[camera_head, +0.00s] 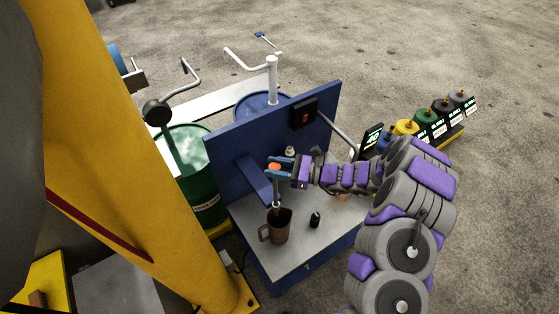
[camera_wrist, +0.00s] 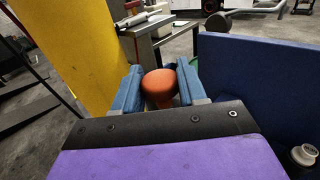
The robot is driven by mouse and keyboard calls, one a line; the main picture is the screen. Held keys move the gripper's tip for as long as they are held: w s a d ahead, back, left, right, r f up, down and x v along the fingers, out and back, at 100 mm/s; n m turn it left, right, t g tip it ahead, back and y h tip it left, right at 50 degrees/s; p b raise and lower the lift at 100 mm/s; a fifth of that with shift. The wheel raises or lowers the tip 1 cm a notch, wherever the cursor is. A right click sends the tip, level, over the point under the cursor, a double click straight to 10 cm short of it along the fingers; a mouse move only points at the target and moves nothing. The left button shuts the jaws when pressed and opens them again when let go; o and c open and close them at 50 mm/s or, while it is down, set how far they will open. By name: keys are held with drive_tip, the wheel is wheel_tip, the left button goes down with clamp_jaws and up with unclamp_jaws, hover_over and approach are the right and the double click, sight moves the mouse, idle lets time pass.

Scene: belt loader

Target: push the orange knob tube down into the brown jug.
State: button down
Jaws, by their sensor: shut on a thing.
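The brown jug (camera_head: 280,226) stands upright on the grey top of the blue bench, its handle toward the left. The orange knob (camera_head: 274,167) is the top of a thin tube (camera_head: 276,195) that reaches down toward the jug's mouth. How deep its lower end sits is hard to tell. My gripper (camera_head: 275,170) comes in from the right above the jug and is shut on the orange knob. In the wrist view the orange knob (camera_wrist: 160,88) sits between the two blue fingers of my gripper (camera_wrist: 158,85). The jug is hidden there.
A small black bottle (camera_head: 315,220) stands right of the jug. A blue panel (camera_head: 230,160) with an arm rises behind. A green drum (camera_head: 195,185) and a yellow post (camera_head: 130,130) are at left. Bare bench top (camera_head: 285,262) lies in front of the jug.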

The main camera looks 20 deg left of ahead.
sight(277, 199)
wheel_tip(277, 199, down, 19)
drive_tip(key=b, duration=0.8)
drive_tip(key=shift+w+r, duration=0.1)
drive_tip(key=shift+r, duration=0.05)
drive_tip(key=c, duration=0.7)
unclamp_jaws()
drive_tip(key=d+p, duration=0.1)
drive_tip(key=d, duration=0.4)
drive_tip(key=w+d+p, duration=0.1)
drive_tip(key=d, duration=0.5)
drive_tip(key=d+p, duration=0.1)
drive_tip(key=d, duration=0.5)
drive_tip(key=shift+w+d, duration=0.15)
drive_tip(key=shift+d, duration=0.1)
